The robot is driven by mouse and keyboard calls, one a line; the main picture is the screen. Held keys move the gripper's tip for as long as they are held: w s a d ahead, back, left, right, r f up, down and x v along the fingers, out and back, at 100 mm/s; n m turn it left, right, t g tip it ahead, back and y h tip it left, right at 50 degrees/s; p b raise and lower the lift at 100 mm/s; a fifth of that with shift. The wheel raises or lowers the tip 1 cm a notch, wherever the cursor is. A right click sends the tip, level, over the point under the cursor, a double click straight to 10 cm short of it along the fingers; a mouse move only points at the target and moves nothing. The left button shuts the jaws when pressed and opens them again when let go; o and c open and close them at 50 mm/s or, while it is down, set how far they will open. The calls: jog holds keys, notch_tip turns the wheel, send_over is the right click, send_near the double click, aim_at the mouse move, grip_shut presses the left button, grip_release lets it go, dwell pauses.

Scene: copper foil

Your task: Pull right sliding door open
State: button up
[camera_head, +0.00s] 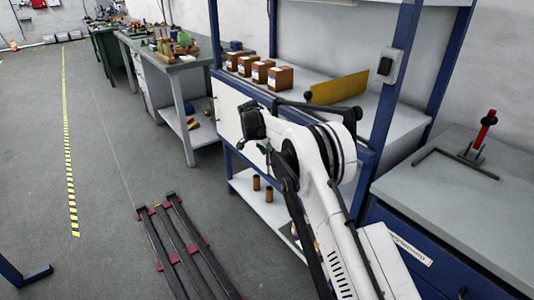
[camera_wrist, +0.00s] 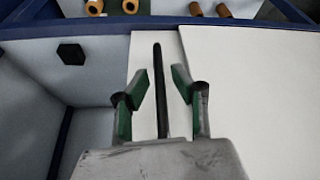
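In the wrist view, a thin dark upright handle (camera_wrist: 160,88) stands on a white sliding door panel (camera_wrist: 143,52). A second white panel (camera_wrist: 255,85) overlaps it to the right. To the left of the panels the cabinet (camera_wrist: 35,125) is open, with a grey interior. My gripper (camera_wrist: 161,84) has green-padded fingers and is open, one finger on each side of the handle. A gap shows between each finger and the handle. In the head view, a white door panel (camera_head: 228,113) shows on the cabinet front; my arm hides the rest and the handle.
A black block (camera_wrist: 71,54) is inside the open compartment. Copper-coloured rolls (camera_wrist: 131,6) sit on a shelf beyond the blue frame edge (camera_wrist: 110,27). Brown boxes (camera_head: 280,78) and a yellow plate (camera_head: 340,88) are on the cabinet top. Dark rails (camera_head: 180,245) lie on the floor.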

jog(key=v, duration=1.2)
dwell(0.3)
